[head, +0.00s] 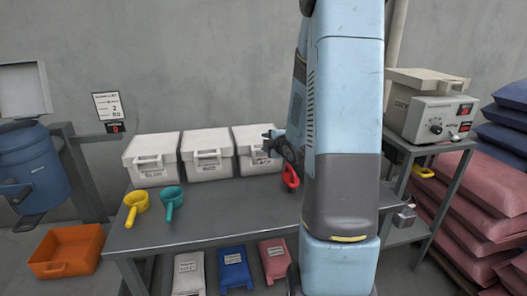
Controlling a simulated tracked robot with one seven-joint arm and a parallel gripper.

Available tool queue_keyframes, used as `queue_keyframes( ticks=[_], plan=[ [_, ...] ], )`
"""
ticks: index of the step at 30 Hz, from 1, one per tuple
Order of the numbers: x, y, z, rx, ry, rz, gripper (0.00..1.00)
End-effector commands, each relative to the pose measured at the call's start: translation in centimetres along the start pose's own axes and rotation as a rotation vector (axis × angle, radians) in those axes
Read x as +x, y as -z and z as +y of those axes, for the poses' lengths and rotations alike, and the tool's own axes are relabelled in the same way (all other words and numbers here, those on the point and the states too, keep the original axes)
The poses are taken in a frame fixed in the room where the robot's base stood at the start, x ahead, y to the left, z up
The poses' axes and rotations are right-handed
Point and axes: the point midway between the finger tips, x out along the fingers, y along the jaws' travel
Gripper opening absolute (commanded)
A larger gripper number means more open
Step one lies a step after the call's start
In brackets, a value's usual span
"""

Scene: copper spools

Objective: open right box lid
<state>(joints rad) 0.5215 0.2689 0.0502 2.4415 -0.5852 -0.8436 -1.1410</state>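Three white lidded boxes stand in a row at the back of the grey table: a left box (152,160), a middle box (207,155) and the right box (246,158). The right box's lid (244,136) looks shut. My dark gripper (268,142) is at the right box's front right, near the lid edge, and covers part of it. I cannot tell whether it touches the lid. The fingers are small and partly hidden, so their opening is unclear. My blue arm hides the area right of the box.
A yellow scoop (136,205), a teal scoop (172,201) and a red scoop (290,177) are on the table (225,207). An orange bin (68,251) and blue drum (33,170) are left. A control unit (432,118) and stacked sacks (470,195) are right.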

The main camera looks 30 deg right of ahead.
Motion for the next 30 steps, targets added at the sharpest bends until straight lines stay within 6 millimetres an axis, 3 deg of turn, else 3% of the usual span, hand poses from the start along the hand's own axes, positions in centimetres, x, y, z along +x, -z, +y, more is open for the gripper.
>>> queue_keyframes(
  ticks=[9, 18, 25, 30],
  plan=[
    [1.8, -3.3, -4.6, -0.156, -0.166, 0.126, 0.40],
    [0.8, -6.0, -8.5, -0.245, -0.380, 0.185, 0.40],
    [-0.5, -7.2, -10.1, -0.271, -0.495, 0.184, 0.40],
    [-0.4, -7.3, -10.0, -0.277, -0.519, 0.182, 0.40]
  ],
)
